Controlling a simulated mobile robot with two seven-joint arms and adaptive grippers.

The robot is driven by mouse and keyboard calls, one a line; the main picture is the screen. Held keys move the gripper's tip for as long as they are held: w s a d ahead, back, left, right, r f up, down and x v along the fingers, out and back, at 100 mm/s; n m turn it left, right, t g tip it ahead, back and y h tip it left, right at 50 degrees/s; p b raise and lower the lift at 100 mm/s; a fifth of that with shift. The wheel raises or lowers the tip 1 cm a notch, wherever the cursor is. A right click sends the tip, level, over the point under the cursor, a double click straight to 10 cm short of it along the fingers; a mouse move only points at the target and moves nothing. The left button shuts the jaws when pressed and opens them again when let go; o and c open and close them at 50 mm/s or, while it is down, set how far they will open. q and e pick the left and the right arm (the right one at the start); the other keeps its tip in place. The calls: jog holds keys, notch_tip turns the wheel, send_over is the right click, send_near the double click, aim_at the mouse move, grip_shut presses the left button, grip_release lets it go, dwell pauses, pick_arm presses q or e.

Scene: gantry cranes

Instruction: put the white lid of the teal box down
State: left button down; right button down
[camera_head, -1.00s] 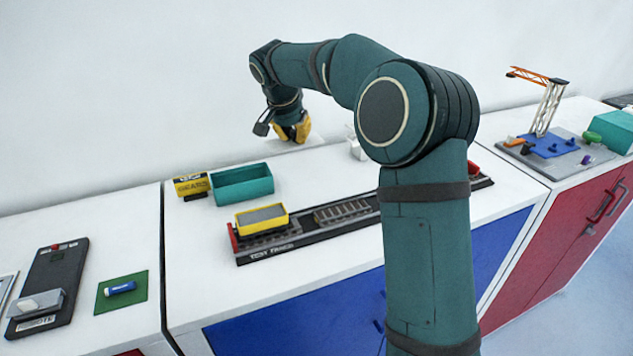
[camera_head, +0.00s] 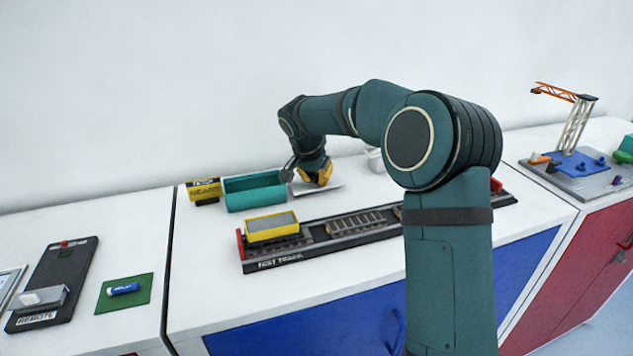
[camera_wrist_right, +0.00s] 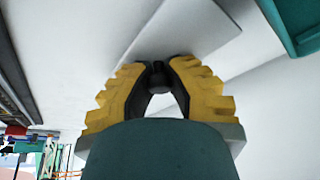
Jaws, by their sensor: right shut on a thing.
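The teal box (camera_head: 255,198) is open on the white table, and its rim also shows at the top right of the wrist view (camera_wrist_right: 296,28). My right gripper (camera_head: 318,178) is just to the right of the box, pointing down. It is shut on the white lid (camera_head: 328,188), a thin flat plate low at the tabletop beside the box. In the wrist view, the yellow fingers (camera_wrist_right: 158,78) close around a dark knob, with the pale lid (camera_wrist_right: 190,28) behind it. I cannot tell whether the lid touches the table. My left gripper is not in view.
A test track (camera_head: 375,228) with a yellow tray (camera_head: 272,227) runs in front of the box. A yellow-black gears box (camera_head: 204,189) stands left of it. A white object (camera_head: 374,160) sits behind my arm. A crane model (camera_head: 577,125) stands at the right.

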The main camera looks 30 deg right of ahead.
jog(key=shift+f, duration=0.5)
jog(key=shift+f, duration=0.1)
jog(key=c, duration=1)
grip_release()
jog(key=shift+r, duration=0.35)
jog(key=p+v, duration=0.1)
jog(key=v, duration=1)
jog(key=shift+s+a+r+p, duration=0.1)
jog(key=shift+a+r+p, duration=0.05)
jog(key=shift+r+p, duration=0.15)
